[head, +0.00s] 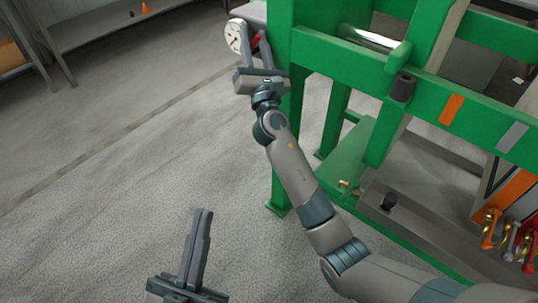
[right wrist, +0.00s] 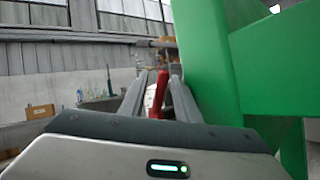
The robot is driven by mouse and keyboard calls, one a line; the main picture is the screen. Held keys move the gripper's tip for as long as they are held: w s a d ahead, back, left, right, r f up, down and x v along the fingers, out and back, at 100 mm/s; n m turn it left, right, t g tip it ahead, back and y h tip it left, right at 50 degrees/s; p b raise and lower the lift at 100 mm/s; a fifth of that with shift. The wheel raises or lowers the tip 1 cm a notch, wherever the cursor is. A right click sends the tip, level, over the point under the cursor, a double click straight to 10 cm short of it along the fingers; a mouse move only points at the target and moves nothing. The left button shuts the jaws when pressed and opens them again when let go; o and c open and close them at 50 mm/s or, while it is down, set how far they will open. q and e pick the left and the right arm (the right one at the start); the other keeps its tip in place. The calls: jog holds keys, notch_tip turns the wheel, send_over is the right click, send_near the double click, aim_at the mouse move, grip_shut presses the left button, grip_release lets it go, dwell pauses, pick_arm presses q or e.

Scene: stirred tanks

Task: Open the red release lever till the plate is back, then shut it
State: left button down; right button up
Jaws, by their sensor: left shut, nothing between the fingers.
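The red release lever (head: 256,42) is a short red handle beside the white round dial at the green frame's upper left corner. My right gripper (head: 254,48) reaches up to it with its fingers apart. In the right wrist view the red lever (right wrist: 159,92) stands slightly tilted between the two open fingers (right wrist: 157,80), with a gap visible on its left. Contact with the right finger cannot be told. My left gripper (head: 203,214) is shut and empty over the floor, far from the lever. I cannot make out which part is the plate.
The green frame (head: 335,50) stands right of my right gripper, its post close by. The white dial (head: 236,36) is just left of the lever. Red and orange clamps (head: 508,235) hang at the right. A grey shelf (head: 100,30) is at the back left. The left floor is clear.

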jog(key=shift+w+a+r+n+g+y+p, duration=0.2)
jog(key=shift+n+g+p, duration=0.7)
jog(key=shift+p, duration=3.55)
jog(key=shift+w+a+r+n+g+p, duration=0.25)
jog(key=shift+w+a+n+g+p, duration=0.45)
jog(key=shift+p, duration=3.8)
jog(key=shift+w+a+r+n+g+y+p, duration=0.2)
jog(key=shift+n+g+p, duration=0.8)
jog(key=shift+p, duration=3.45)
jog(key=s+d, duration=0.3)
jog(key=s, duration=1.4)
jog(key=s+f+m+g+y+b, duration=0.2)
jog(key=s+f+m+b, duration=1)
jog(key=f+m, duration=0.4)
jog(key=shift+s+d+g, duration=0.3)
jog(key=shift+s, duration=0.35)
